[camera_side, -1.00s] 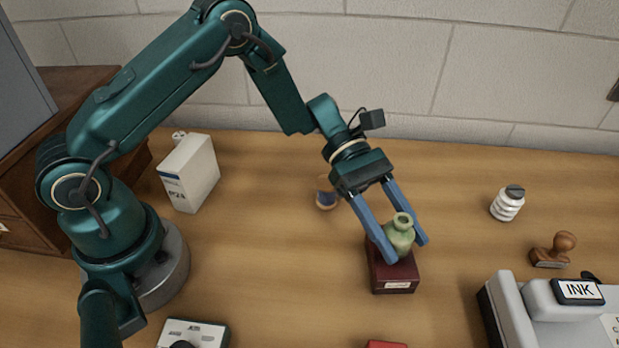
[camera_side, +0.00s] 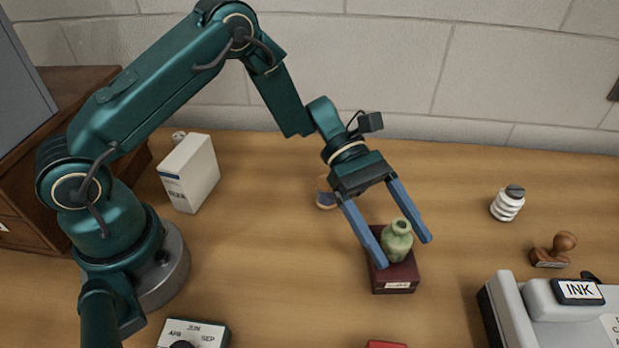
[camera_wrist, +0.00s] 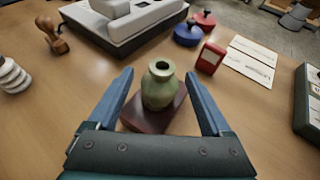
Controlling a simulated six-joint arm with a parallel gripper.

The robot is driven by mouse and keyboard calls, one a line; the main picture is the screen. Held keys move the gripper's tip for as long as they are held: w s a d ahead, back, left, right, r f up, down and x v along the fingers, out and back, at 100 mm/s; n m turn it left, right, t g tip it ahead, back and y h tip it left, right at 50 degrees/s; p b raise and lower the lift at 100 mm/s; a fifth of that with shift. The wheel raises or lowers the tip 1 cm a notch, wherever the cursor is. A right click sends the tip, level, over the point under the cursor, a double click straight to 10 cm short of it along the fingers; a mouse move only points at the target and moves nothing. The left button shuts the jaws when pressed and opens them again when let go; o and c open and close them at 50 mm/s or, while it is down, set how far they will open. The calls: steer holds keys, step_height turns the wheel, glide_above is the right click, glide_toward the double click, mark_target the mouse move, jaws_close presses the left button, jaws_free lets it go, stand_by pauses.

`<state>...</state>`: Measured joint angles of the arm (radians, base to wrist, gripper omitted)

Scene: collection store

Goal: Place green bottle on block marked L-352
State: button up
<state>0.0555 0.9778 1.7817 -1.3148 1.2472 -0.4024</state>
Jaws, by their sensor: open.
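The green bottle (camera_side: 397,241) stands upright on a dark red block (camera_side: 396,275) with a small white label on its front; the label is too small to read. In the wrist view the bottle (camera_wrist: 159,87) rests on the block (camera_wrist: 141,123), between my fingers and apart from both. My gripper (camera_side: 403,253) is open, its blue fingers spread on either side of the bottle. In the wrist view my gripper (camera_wrist: 162,72) also shows wide open with nothing held.
A grey machine marked INK (camera_side: 545,310) stands at the right front. A wooden stamp (camera_side: 554,250) and a white jar (camera_side: 507,203) are to the right. A white box (camera_side: 190,173) stands behind left. A red object (camera_side: 386,344) shows at the front edge. Table left of the block is clear.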

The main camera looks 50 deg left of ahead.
steer(key=v, duration=1.1)
steer(key=s+a+r+m+t+y, duration=0.3)
steer(key=s+m+y, duration=0.3)
steer(key=s+m, duration=0.2)
steer(key=s+a+r+m+t+y, duration=0.4)
steer(key=s+a+m+t+y, duration=0.1)
steer(key=s+m+y, duration=0.2)
steer(key=shift+s+a+m, duration=0.15)
steer(key=shift+s+m, duration=0.2)
steer(key=shift+m, duration=0.15)
